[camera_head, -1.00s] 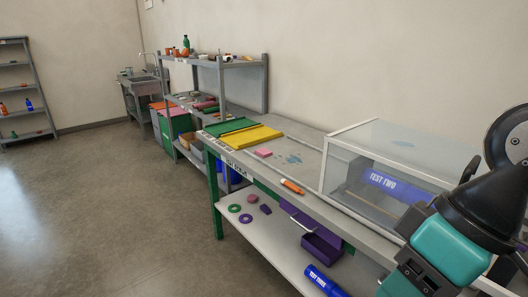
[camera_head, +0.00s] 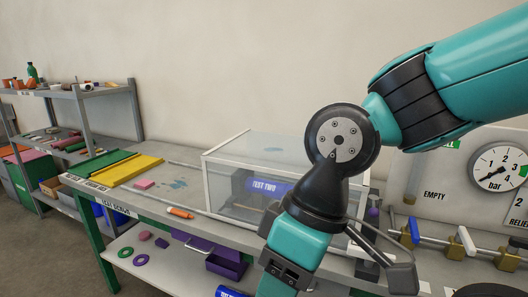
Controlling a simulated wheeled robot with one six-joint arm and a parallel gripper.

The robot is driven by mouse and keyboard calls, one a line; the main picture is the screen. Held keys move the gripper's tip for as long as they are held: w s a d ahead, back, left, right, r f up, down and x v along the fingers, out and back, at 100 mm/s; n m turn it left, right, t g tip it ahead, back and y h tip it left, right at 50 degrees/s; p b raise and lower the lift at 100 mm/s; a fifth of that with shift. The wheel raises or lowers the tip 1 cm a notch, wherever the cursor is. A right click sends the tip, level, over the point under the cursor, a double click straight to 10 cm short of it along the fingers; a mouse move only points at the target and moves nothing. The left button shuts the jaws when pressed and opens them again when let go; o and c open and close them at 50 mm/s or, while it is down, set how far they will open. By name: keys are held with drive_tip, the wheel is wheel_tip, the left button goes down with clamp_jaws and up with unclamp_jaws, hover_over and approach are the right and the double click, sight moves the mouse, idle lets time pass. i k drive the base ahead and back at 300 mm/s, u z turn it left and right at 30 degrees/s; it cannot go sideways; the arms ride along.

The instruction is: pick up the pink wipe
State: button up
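The pink wipe (camera_head: 144,184) is a small flat pink piece. It lies on the grey bench top, just right of the yellow mat (camera_head: 130,173) and left of the clear case. My teal and black arm hangs in front of the clear case on the right, well apart from the wipe.
The clear case (camera_head: 226,203) holds a blue "TEST TWO" pipe. An orange marker (camera_head: 180,212) lies on the bench near the front edge. A green mat (camera_head: 98,164) lies at the left. Purple bins and rings sit on the lower shelf. A pressure gauge panel (camera_head: 459,170) stands at right.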

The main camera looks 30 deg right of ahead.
sight(144, 184)
drive_tip(key=u, duration=0.25)
drive_tip(key=i, duration=0.3)
drive_tip(key=u, duration=1)
drive_tip(key=i, duration=1.65)
drive_tip(key=z, duration=0.85)
drive_tip(key=i, duration=0.85)
drive_tip(key=z, duration=0.85)
